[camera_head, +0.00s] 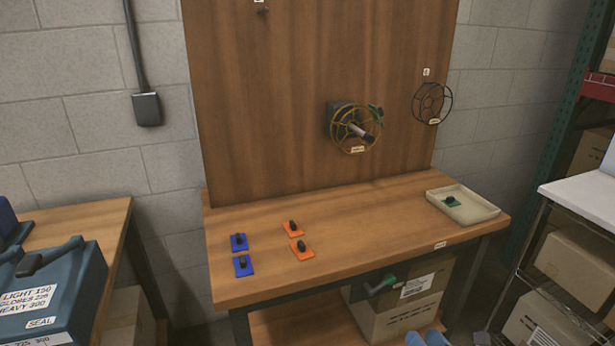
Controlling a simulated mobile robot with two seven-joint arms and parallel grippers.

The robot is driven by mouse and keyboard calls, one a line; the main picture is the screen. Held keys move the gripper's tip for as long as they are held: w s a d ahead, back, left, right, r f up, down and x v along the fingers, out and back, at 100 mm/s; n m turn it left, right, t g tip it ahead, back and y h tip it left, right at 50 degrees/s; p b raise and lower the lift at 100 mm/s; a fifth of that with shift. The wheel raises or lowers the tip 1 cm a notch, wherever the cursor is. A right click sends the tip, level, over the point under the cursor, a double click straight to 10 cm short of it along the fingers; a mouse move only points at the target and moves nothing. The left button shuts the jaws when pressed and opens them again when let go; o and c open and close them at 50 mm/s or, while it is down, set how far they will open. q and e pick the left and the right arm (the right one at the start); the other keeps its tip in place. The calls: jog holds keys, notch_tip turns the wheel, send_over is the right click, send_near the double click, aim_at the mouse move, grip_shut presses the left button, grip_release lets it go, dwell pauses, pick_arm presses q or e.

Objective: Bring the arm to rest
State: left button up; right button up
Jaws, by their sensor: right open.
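My right gripper (425,339) shows only in part at the bottom edge, as two blue-grey fingertips with a gap between them. It is open, low in front of the wooden bench (340,230) and apart from the parts on it. The rest of my right arm is out of frame. My left gripper is not in view. On the upright wooden board (270,110) hangs a yellow wire cage (336,140) around a dark fitting. A black wire cage (432,103) hangs to its right.
Two blue plates (250,270) and two orange plates (308,256) with black parts lie on the bench. A cream tray (478,214) holds a small green-and-black part. A cardboard box (400,318) stands below. A blue case (60,300) is at left, a wire shelf (575,190) at right.

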jog(key=d+n+g, duration=0.1)
jog(key=d+n, duration=0.2)
jog(key=d, duration=0.7)
jog(key=s+a+f+m+g+h, duration=0.1)
jog(key=s+a+f+m+g, duration=0.15)
jog(key=s+m, duration=0.6)
jog(key=s+a+f+m+g+h, duration=0.1)
jog(key=s+f+m+g, duration=0.15)
jog(key=s+m, duration=0.65)
jog(key=s+a+f+m+g+h, duration=0.1)
jog(key=s+a+f+m, duration=0.2)
jog(key=m, duration=1.1)
jog(key=w+a+f+m+t+y+b, duration=0.15)
jog(key=a+m+b, duration=0.25)
jog(key=a+b, duration=0.75)
pick_arm(q)
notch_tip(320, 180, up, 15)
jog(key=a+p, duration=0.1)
jog(key=p, duration=3)
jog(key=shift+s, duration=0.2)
pick_arm(e)
notch_tip(320, 180, up, 18)
jog(key=s+d+h, duration=0.1)
jog(key=s+d, duration=0.1)
jog(key=shift+d, duration=0.2)
